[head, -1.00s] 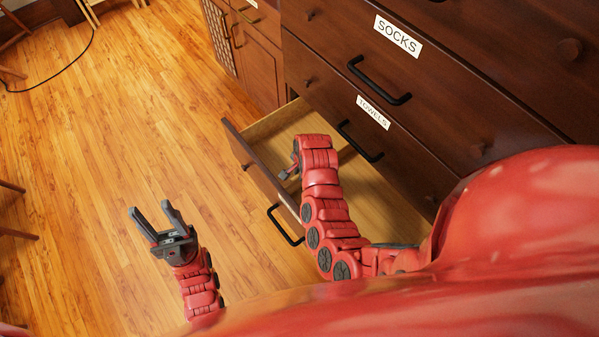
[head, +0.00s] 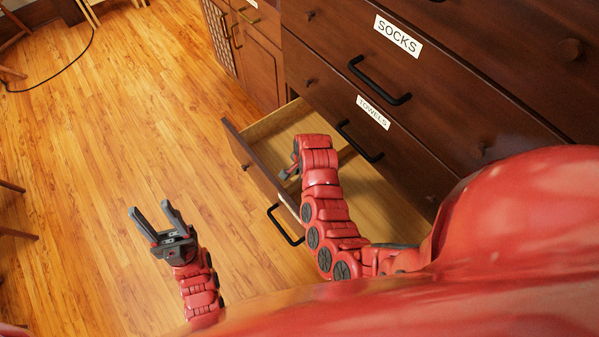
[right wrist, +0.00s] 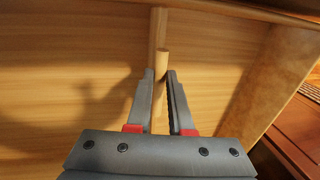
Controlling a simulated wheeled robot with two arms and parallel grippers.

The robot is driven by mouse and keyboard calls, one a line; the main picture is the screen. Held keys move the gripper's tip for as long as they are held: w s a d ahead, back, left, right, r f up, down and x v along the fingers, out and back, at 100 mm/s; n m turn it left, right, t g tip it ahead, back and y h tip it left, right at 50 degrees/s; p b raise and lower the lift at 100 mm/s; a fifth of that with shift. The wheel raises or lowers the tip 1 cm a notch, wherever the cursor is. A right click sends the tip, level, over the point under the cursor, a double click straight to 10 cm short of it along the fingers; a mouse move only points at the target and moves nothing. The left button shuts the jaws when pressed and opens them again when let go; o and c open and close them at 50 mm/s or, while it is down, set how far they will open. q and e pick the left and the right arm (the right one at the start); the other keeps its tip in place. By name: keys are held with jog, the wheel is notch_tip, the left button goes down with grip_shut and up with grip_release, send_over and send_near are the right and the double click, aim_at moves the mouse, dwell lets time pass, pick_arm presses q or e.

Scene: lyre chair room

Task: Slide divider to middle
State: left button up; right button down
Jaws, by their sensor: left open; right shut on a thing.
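The open drawer (head: 262,126) stands pulled out below the drawer labelled TOWELS. The divider (right wrist: 158,28) is a thin light-wood bar in the right wrist view, with a rounded wooden end (right wrist: 162,60) towards me. My right gripper (right wrist: 160,76) is shut on the divider, one finger on each side of it. In the head view my right gripper (head: 290,172) is inside the drawer, partly hidden by my own red arm, which also covers much of the divider. My left gripper (head: 152,210) is open and empty above the wooden floor, left of the drawer.
The dark dresser (head: 440,110) fills the right side, with a closed SOCKS drawer (head: 360,40) and black handles above the open drawer. A lower cabinet (head: 258,60) stands behind.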

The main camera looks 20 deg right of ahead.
dwell(0.4)
jog(key=s+d+p, duration=0.1)
jog(key=s+d, duration=0.2)
jog(key=s, duration=0.7)
jog(key=shift+d+p, duration=0.3)
jog(key=c, duration=0.8)
grip_release()
jog(key=s+d+r+p, duration=0.1)
jog(key=s+r+p, duration=0.2)
jog(key=r+p, duration=0.5)
notch_tip(320, 180, up, 9)
jog(key=shift+r, duration=0.1)
jog(key=shift+s, duration=0.1)
